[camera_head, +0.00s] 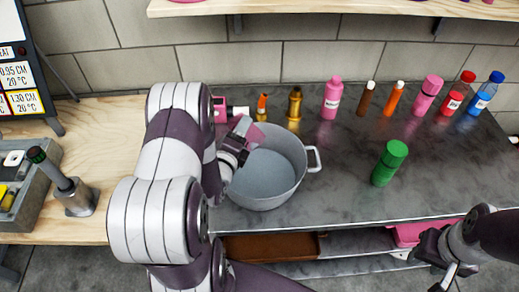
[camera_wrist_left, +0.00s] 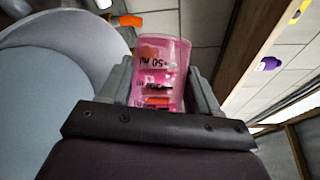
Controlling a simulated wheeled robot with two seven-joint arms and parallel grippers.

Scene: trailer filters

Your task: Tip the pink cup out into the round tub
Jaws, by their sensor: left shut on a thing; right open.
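The pink cup (camera_head: 242,126) is translucent, with dark measuring marks that read upside down in the left wrist view (camera_wrist_left: 172,58). Orange patches show on or through its wall; I cannot tell whether they are contents. My left gripper (camera_head: 238,143) is shut on the cup and holds it at the upper left rim of the round grey tub (camera_head: 265,190). The cup looks tilted, partly hidden by the gripper. The tub's pale wall fills the left of the wrist view (camera_wrist_left: 60,95). The tub's visible floor looks bare. My right gripper (camera_head: 446,278) is open and empty at the lower right.
A green bottle (camera_head: 389,163) stands right of the tub on the dark counter (camera_head: 340,200). Several bottles, including a pink one (camera_head: 331,98), line the back. A grey toolbox (camera_head: 30,195) stands at left. The counter's front right is clear, with a lower shelf below.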

